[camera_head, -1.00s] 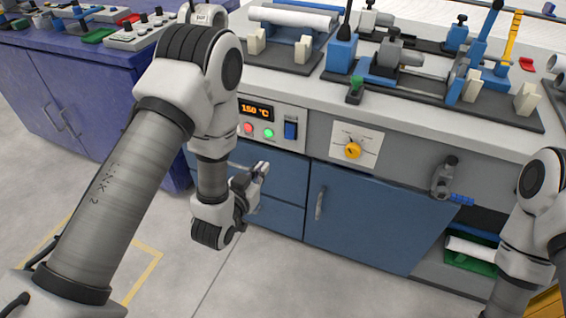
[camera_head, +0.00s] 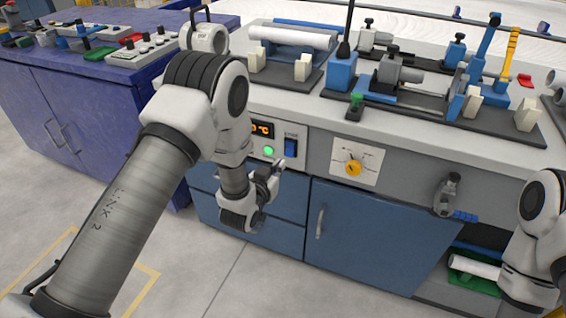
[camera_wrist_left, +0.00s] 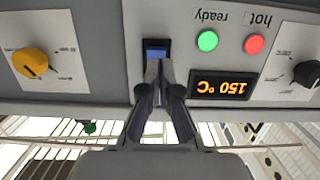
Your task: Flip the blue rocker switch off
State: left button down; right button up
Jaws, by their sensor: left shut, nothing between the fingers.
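The blue rocker switch (camera_head: 291,147) sits on the control panel at the front of the bench, right of the green light. It also shows in the left wrist view (camera_wrist_left: 156,49), at the top middle, partly covered by my fingers. My left gripper (camera_head: 279,165) is shut and empty, just below and in front of the switch in the head view. In the left wrist view the fingertips (camera_wrist_left: 159,62) line up with the switch; whether they touch it I cannot tell. My right arm shows at the right edge, but its gripper is out of view.
The panel has a 150 °C display (camera_wrist_left: 224,87), a green ready light (camera_wrist_left: 207,41), a red hot light (camera_wrist_left: 254,43) and a yellow knob (camera_head: 353,164). Blue cabinet doors (camera_head: 370,235) lie below. A bench top (camera_head: 300,100) with fixtures juts out above.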

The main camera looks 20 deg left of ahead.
aim_at(290, 149)
pick_arm(q)
jog(key=shift+x, duration=1.85)
jog(key=shift+w+f+t+b, duration=0.2)
jog(key=shift+w+t+b, duration=0.35)
jog(key=shift+b, duration=0.6)
jog(key=shift+s, duration=0.2)
